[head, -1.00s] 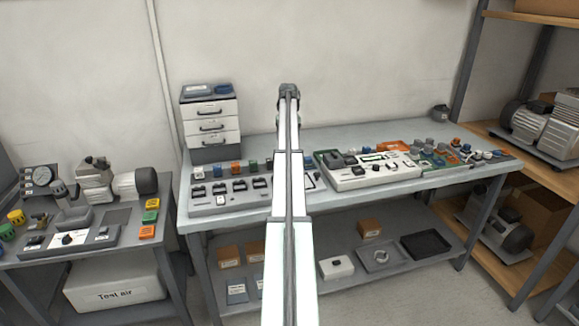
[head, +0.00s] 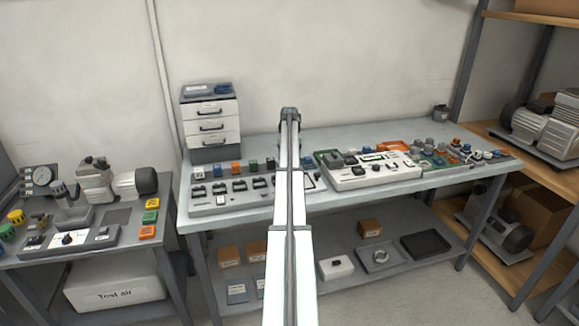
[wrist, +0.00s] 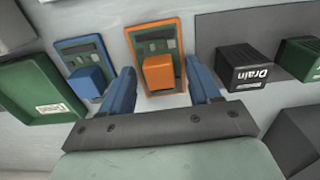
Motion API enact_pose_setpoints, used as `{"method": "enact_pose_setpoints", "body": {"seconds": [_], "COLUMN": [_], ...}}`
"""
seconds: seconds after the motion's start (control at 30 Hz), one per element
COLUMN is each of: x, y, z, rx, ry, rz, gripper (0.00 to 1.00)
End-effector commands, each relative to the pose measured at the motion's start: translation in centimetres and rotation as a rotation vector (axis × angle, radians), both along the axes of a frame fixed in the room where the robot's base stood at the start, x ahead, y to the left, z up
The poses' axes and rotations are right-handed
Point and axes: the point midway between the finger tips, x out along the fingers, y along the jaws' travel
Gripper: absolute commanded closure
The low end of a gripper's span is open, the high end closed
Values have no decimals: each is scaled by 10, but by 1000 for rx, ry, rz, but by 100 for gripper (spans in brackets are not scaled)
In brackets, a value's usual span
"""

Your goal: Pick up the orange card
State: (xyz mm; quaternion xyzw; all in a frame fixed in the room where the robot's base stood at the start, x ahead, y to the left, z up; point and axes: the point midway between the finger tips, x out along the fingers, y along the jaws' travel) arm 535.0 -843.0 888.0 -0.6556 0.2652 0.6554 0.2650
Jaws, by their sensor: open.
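The orange card (wrist: 155,42) is in the wrist view, a flat orange-rimmed panel with a green and grey face and a raised orange block at its near end. My gripper (wrist: 159,66) is open, with one blue finger on each side of the card's near part. The right finger looks very close to the card's edge; I cannot tell whether it touches. Nothing is held. In the head view my arm hides the gripper's fingers, and I cannot tell for sure which orange item there is the card.
A blue card (wrist: 88,66) lies close left of the left finger, with a green tray (wrist: 38,90) beyond it. A black block marked Drain (wrist: 246,68) stands close right, then a green block (wrist: 302,62). In the head view, drawers (head: 211,127) stand at the bench's back left.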

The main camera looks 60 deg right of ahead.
Motion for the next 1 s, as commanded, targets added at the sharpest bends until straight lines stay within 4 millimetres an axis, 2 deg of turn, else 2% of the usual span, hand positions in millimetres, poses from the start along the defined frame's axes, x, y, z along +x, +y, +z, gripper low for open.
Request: {"method": "enact_pose_setpoints", "body": {"seconds": [0.1,0.73,1.0], "x": [0,0,0], "y": [0,0,0], "z": [0,1,2], "rx": [0,0,0], "ry": [0,0,0], "rz": [0,0,0], "gripper": [38,99,100]}}
